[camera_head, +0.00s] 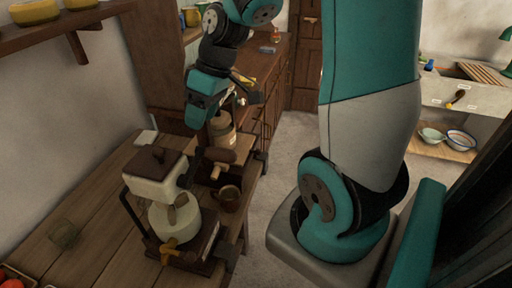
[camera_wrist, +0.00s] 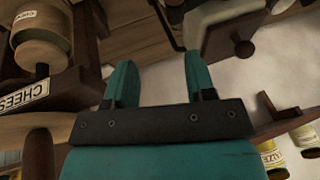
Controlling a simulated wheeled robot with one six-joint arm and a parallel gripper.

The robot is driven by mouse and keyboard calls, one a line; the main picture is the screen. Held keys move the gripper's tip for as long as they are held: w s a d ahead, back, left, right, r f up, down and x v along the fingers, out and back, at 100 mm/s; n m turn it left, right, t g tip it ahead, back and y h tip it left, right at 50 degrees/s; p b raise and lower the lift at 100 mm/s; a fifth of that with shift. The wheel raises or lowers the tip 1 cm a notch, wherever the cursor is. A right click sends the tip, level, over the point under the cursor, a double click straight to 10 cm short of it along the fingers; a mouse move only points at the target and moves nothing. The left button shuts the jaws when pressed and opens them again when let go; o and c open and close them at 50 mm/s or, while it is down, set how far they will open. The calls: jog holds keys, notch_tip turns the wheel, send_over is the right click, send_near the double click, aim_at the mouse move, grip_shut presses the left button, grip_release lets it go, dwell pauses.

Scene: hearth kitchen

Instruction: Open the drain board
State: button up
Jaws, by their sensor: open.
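A board with wooden slats (camera_head: 484,73), which may be the drain board, lies on top of a pale counter or sink front at the far right of the head view. I cannot tell its hinge or whether it is open. My gripper (camera_head: 206,103) is far from it, above the table with the cream machine at the left. In the wrist view my gripper (camera_wrist: 160,70) has its two teal fingers apart, with nothing between them. The slatted board does not clearly show in the wrist view.
A wooden table (camera_head: 93,242) holds a cream machine (camera_head: 152,188), a labelled jar (camera_head: 222,128) and a brown mug (camera_head: 230,198). Bowls (camera_head: 460,139) stand on a low shelf at right. Pale floor (camera_head: 291,139) is free between. The wrist view shows a cheese label (camera_wrist: 24,97).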

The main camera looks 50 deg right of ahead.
jog(key=s+d+f+m+t+p, duration=0.1)
jog(key=s+d+f, duration=0.15)
jog(key=d, duration=0.65)
jog(key=s+d+f+m+h, duration=0.1)
jog(key=d+f, duration=0.3)
jog(key=d, duration=0.4)
jog(key=s+d+f+m+t+p, duration=0.1)
jog(key=d+f, duration=0.3)
jog(key=d, duration=0.5)
jog(key=p+x, duration=0.4)
jog(key=x, duration=1.2)
jog(key=shift+f, duration=0.35)
grip_shut()
jog(key=shift+d, duration=0.1)
